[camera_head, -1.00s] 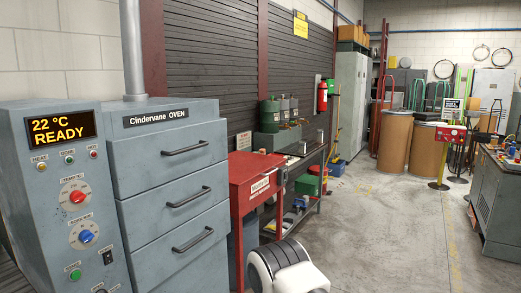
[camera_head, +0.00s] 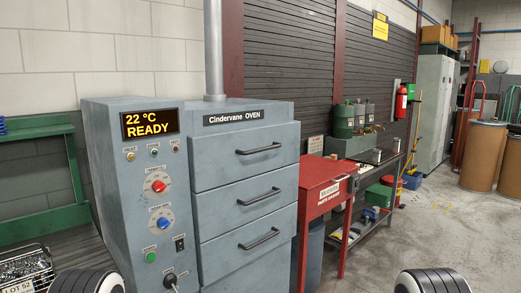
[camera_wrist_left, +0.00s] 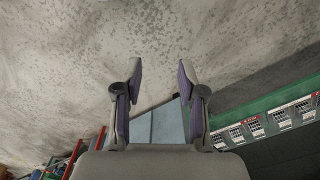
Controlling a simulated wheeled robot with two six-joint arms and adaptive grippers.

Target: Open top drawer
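The grey Cindervane oven (camera_head: 246,119) stands in the middle of the head view with three stacked drawers, all closed. The top drawer (camera_head: 245,166) has a dark bar handle (camera_head: 258,149). The control panel (camera_head: 150,190) at its left reads 22 °C READY. In the left wrist view my left gripper (camera_wrist_left: 160,75) is open and empty, with its two fingers apart over bare floor or wall. Black and white ribbed parts of my arms show at the bottom of the head view. My right gripper is not visible.
A red parts table (camera_head: 325,187) stands right of the oven, with a workbench (camera_head: 375,170) behind it. A green shelf (camera_head: 35,190) and a wire basket (camera_head: 28,270) are at the left. Open concrete floor (camera_head: 430,235) lies to the right.

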